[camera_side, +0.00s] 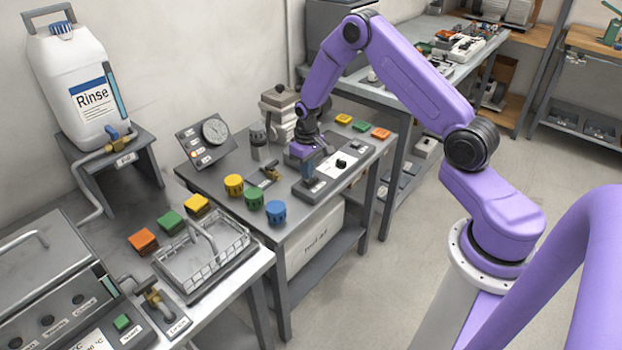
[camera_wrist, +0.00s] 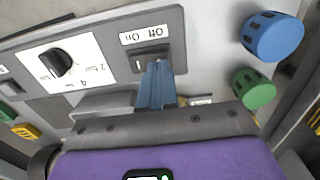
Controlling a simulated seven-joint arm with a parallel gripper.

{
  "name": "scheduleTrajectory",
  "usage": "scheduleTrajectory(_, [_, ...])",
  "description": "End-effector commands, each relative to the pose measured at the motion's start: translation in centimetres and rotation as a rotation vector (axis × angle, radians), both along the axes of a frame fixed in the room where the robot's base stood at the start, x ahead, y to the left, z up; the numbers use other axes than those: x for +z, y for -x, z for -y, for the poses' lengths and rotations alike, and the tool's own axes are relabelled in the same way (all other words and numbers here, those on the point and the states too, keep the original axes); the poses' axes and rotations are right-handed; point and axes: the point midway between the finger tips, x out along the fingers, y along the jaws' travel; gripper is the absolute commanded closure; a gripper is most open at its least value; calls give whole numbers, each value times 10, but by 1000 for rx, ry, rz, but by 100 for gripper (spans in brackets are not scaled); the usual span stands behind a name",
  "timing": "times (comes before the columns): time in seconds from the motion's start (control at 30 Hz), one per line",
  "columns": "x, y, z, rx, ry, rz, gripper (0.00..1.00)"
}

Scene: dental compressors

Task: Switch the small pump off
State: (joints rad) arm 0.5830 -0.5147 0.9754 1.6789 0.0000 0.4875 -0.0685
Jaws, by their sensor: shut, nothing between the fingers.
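A grey control panel (camera_wrist: 85,60) fills the upper left of the wrist view. It carries a rocker switch (camera_wrist: 152,60) below an "Off On" label (camera_wrist: 144,35). My gripper (camera_wrist: 157,66) is shut and empty, its blue fingertips at the switch's lower edge, seemingly touching it. The fingers hide part of the switch, and I cannot tell which way it is set. Left of it is a black knob (camera_wrist: 57,62) on a white plate with bar marks. In the side view my gripper (camera_side: 309,178) points down at the near-left end of the same panel (camera_side: 335,174).
Yellow (camera_side: 233,185), green (camera_side: 253,198) and blue (camera_side: 275,211) round knobs stand left of the panel. A brass valve (camera_side: 269,172) and a gauge box (camera_side: 207,140) sit behind them. Coloured blocks (camera_side: 361,126) lie at the bench's far end. A wire basket (camera_side: 205,255) is on the nearer bench.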

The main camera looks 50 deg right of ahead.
Motion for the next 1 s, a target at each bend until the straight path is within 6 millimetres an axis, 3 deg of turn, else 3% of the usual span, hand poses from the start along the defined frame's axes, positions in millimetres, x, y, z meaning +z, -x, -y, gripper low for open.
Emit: scheduleTrajectory(1.0, [-13,0,0,0,0,1,100])
